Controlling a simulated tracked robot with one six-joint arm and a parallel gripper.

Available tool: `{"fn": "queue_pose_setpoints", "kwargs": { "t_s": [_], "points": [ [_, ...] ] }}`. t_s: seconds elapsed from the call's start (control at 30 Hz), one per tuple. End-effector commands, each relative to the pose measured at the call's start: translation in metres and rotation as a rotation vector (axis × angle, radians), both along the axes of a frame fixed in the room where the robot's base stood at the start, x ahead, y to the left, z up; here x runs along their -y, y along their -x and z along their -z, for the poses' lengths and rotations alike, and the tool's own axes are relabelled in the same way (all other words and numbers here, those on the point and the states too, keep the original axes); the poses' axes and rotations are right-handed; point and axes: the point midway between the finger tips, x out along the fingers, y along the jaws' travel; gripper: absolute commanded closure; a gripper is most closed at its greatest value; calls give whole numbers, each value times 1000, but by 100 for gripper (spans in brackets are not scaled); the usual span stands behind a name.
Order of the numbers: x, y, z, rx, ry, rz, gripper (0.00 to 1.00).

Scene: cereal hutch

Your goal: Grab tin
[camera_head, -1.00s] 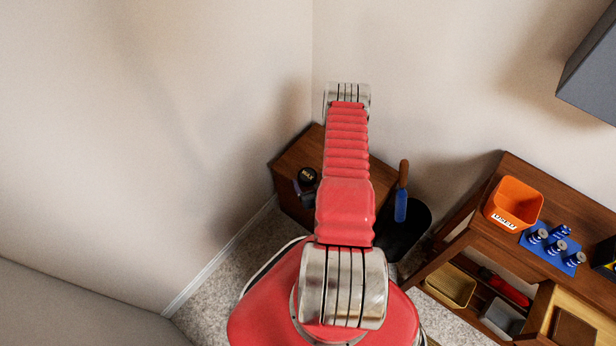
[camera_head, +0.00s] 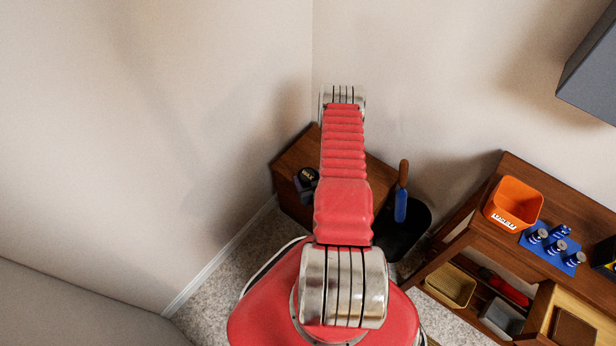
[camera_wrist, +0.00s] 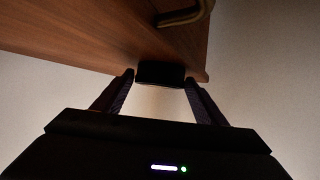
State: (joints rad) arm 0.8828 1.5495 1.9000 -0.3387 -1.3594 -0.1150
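A small black round thing with pale lettering (camera_head: 307,174), perhaps the tin, shows on the wooden cabinet in the corner in the head view. My arm partly covers this spot. In the wrist view my gripper (camera_wrist: 160,83) is open, with its two dark fingers apart. A dark, flat-looking block-like thing (camera_wrist: 160,72) shows between the fingertips, near the wooden edge. I cannot tell whether it is touched or lies beyond them, nor whether it is the same thing.
The wooden cabinet (camera_head: 291,156) stands against the corner walls. A wooden hutch (camera_head: 480,215) holds an orange bin (camera_head: 513,203) and a blue tray (camera_head: 550,262) of small cylinders. A curved brass-like piece (camera_wrist: 190,14) shows above.

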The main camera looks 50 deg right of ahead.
Motion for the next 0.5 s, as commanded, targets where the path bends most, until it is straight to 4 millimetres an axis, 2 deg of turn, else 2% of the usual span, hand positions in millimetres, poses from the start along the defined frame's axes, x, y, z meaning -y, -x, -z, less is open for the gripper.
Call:
{"fn": "queue_pose_setpoints", "kwargs": {
  "t_s": [0.07, 0.4, 0.5],
  "points": [
    [0, 0, 0, 0, 0, 0, 40],
    [0, 0, 0, 0, 0, 0, 64],
    [0, 0, 0, 0, 0, 0, 65]
  ]
}}
